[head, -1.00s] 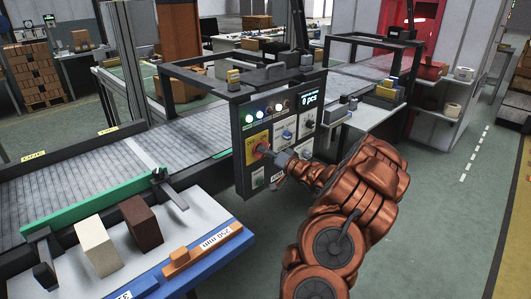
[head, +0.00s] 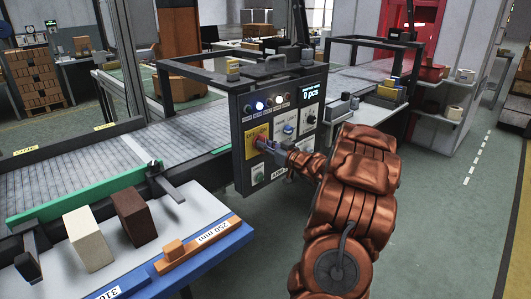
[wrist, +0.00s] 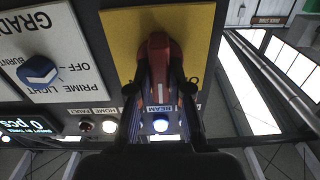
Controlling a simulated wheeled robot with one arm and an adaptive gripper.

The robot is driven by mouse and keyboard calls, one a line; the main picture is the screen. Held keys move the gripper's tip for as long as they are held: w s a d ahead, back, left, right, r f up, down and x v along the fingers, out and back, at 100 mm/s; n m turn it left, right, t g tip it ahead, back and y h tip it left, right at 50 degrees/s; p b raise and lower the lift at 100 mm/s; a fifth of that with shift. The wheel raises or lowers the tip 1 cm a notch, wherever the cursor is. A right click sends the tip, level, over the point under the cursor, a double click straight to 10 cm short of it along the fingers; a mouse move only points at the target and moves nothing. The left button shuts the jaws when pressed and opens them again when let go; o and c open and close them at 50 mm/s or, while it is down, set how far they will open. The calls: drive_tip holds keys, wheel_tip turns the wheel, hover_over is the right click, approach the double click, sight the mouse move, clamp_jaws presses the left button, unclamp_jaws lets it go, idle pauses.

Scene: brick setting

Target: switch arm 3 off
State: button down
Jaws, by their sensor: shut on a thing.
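The control panel (head: 280,130) stands upright beside the conveyor. Its yellow plate (head: 250,134) carries a red switch handle (wrist: 160,50), which shows close up in the wrist view. My gripper (wrist: 161,75) is shut on the red handle, one dark finger on each side. In the head view my gripper (head: 268,146) reaches the yellow plate from the right and hides most of the handle. A label beginning "ARM" (head: 279,171) sits low on the panel, partly hidden. The plate's lettering is partly covered, so I cannot read the handle's position.
A lit lamp marked BEAM (wrist: 160,125) is beside the plate. A blue selector knob (wrist: 40,71) and a counter display reading 0 pcs (head: 310,93) share the panel. A bench with a white block (head: 89,239) and a brown block (head: 135,217) is at left. Floor at right is clear.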

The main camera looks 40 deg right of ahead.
drive_tip(key=shift+a+n+b, duration=0.1)
drive_tip(key=shift+n+b, duration=4)
drive_tip(key=shift+n, duration=0.5)
drive_tip(key=c, duration=1.1)
unclamp_jaws()
drive_tip(key=s, duration=1.2)
drive_tip(key=shift+a, duration=0.15)
